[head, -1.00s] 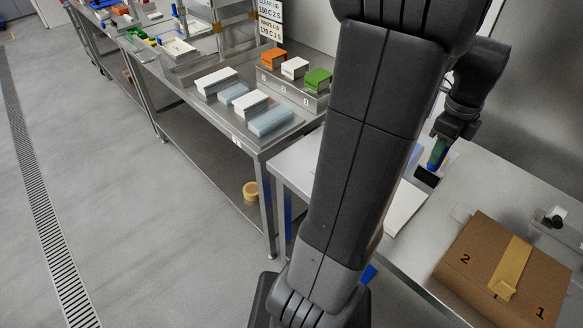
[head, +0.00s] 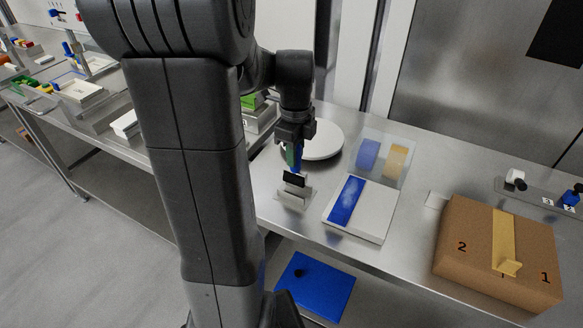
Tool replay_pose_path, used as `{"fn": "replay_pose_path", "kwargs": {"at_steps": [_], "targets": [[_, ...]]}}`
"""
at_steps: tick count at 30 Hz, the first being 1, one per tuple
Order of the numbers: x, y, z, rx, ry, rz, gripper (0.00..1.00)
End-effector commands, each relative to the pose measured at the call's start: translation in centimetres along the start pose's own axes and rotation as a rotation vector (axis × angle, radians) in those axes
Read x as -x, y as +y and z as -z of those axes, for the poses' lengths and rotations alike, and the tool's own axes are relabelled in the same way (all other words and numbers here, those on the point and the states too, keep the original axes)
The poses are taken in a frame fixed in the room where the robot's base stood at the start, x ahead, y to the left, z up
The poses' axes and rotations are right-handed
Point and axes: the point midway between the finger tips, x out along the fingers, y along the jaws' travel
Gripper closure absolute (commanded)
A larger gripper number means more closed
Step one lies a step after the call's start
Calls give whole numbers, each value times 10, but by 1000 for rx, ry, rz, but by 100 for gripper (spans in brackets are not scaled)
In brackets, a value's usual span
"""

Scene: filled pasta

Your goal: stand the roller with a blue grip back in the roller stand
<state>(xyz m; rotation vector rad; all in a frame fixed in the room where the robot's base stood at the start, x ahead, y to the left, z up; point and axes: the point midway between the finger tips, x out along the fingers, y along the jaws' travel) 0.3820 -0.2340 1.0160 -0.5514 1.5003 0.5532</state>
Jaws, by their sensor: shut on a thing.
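My gripper (head: 295,138) points down at the middle of the metal table and is shut on the roller with a blue grip (head: 297,166). A little blue shows below the jaws, with a green patch beside it. A black piece (head: 294,179) is at its lower end; the rest is hidden by the jaws. The small grey roller stand (head: 294,195) is on the table right below the black piece. I cannot tell whether the two touch.
A white round plate (head: 322,143) is behind the gripper. A white board with a blue strip (head: 372,222) and a clear tray (head: 404,145) are to the right, then a brown carton (head: 470,235). A blue mat (head: 318,285) lies below the table.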

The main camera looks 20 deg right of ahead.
Motion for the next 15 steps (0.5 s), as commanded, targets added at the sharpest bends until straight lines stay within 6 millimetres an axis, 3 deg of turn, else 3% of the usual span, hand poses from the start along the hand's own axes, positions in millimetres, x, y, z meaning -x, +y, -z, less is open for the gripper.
{"fn": "replay_pose_path", "kwargs": {"at_steps": [9,15], "targets": [[-38,0,0,1,1,-3,97],[-42,0,0,1,-1,2,97]]}}
